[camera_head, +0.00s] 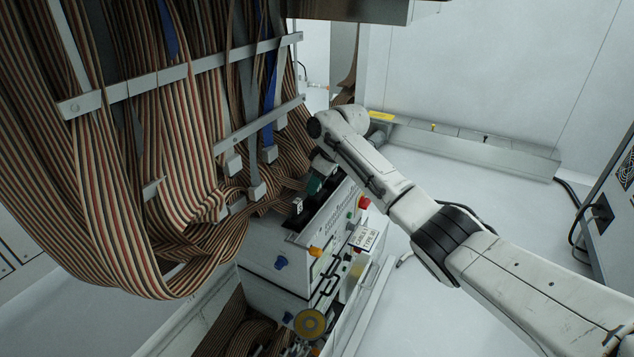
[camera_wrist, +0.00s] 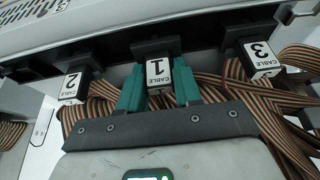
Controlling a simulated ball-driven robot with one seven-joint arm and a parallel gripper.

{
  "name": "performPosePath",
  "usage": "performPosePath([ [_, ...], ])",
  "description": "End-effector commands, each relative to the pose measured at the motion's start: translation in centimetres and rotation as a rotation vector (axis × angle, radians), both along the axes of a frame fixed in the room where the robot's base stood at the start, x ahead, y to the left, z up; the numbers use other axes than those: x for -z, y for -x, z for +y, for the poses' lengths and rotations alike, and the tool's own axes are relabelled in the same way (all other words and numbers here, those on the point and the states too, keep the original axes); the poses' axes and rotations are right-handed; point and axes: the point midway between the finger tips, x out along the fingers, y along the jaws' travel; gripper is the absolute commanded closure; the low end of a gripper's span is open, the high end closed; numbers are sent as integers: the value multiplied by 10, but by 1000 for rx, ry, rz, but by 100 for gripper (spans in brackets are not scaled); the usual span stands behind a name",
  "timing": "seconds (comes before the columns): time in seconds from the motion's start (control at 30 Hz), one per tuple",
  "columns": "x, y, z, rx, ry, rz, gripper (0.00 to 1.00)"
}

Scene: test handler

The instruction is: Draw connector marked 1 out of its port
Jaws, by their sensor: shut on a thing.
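In the wrist view the connector marked 1 (camera_wrist: 158,72) is a dark block with a white CABLE 1 label. My gripper (camera_wrist: 159,92) has green fingers on both sides of it and is shut on it. The connector's far end is at the dark port row (camera_wrist: 108,68) of the grey panel; I cannot tell how deep it sits. Connector 2 (camera_wrist: 72,86) is at the left and connector 3 (camera_wrist: 258,58) at the right. In the head view my gripper (camera_head: 317,186) is partly hidden by my wrist at the machine's top, and connector 1 is hidden.
Striped ribbon cables (camera_head: 190,150) hang in thick bundles at the left and also run behind the connectors in the wrist view (camera_wrist: 215,112). The machine (camera_head: 270,252) has knobs and a red button (camera_head: 364,203). Open floor (camera_head: 470,190) lies to the right.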

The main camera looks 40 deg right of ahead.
Motion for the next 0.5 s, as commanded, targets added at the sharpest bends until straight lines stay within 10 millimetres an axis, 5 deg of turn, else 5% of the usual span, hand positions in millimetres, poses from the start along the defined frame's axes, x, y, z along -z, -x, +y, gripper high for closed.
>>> performPosePath([
  [0.5, -5, 0, 0, 0, 0, 0, 97],
])
